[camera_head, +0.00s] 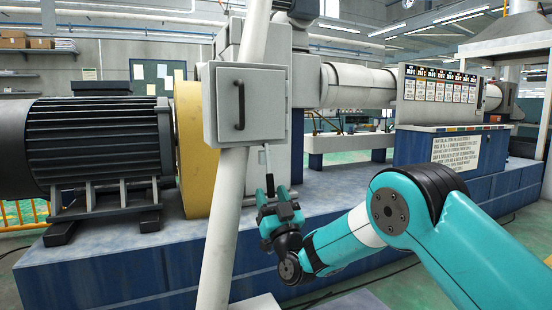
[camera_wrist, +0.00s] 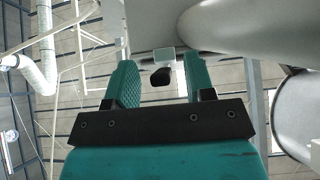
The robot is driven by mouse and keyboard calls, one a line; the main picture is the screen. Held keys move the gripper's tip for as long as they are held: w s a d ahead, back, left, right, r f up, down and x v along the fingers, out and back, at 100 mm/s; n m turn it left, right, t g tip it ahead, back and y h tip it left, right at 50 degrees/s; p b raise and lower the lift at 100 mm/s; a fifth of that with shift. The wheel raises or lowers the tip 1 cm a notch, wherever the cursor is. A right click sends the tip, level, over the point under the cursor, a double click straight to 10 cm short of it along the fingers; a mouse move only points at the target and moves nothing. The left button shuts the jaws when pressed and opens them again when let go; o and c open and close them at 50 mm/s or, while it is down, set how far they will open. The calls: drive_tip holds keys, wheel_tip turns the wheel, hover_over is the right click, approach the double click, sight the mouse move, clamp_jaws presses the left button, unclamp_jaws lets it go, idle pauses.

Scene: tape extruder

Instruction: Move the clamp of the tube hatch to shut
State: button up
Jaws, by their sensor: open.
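A grey box-like hatch (camera_head: 243,103) with a dark handle sits on a pale leaning tube (camera_head: 222,235) in the head view. A slim, light lever (camera_head: 267,158), which looks like the clamp, hangs below the box's right side. My gripper (camera_head: 269,194) is open and points up at the lever's lower end. In the wrist view, a small dark end (camera_wrist: 161,76), apparently the lever's, shows between the open fingers of my gripper (camera_wrist: 160,78), with a pale block just beyond. I see a gap to each finger; I cannot tell how deep the end sits between them.
A black motor (camera_head: 100,148) and a yellow disc (camera_head: 196,150) stand left of the tube. A blue machine base (camera_head: 340,190) runs behind my gripper. A control panel (camera_head: 438,85) is at the right. In the wrist view, a large pale cylinder (camera_wrist: 250,25) lies to the upper right.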

drive_tip(key=b+v, duration=0.7)
drive_tip(key=b, duration=0.4)
idle(0.4)
